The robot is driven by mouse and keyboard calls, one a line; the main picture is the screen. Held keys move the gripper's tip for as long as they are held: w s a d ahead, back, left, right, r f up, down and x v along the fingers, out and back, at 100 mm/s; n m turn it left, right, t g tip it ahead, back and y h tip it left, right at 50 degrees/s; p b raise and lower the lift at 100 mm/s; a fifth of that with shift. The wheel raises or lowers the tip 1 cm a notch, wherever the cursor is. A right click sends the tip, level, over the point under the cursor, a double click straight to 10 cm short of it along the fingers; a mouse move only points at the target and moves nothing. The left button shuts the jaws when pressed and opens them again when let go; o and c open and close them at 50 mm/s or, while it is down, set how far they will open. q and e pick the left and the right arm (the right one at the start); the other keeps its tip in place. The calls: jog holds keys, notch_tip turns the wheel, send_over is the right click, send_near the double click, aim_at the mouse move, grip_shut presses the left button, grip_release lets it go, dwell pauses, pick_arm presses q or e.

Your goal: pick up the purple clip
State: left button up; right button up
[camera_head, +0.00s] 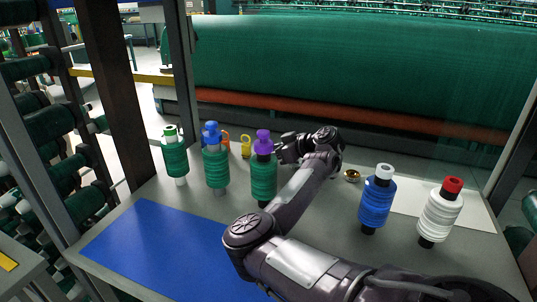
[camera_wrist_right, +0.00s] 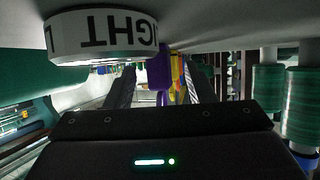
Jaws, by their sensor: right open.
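The purple clip (camera_wrist_right: 158,70) stands between the two fingers of my right gripper (camera_wrist_right: 157,84) in the right wrist view, with its lower part cut off by the gripper body. In the head view, purple shows at the top of a green spool (camera_head: 263,178); the upper part appears to be the purple clip (camera_head: 263,134), mostly hidden behind the spool's purple cap. My right gripper (camera_head: 281,150) is open, just right of it, pointing left. I cannot tell whether the fingers touch the clip. My left gripper is not in view.
Yellow (camera_head: 246,147) and orange (camera_head: 225,138) clips stand left of the purple one. Other green spools (camera_head: 215,170) stand farther left, with blue (camera_head: 376,203) and white (camera_head: 440,215) spools right. A white ring with lettering (camera_wrist_right: 103,37) is near the gripper.

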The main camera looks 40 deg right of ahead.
jog(key=shift+c, duration=0.4)
grip_shut()
jog(key=shift+r, duration=0.15)
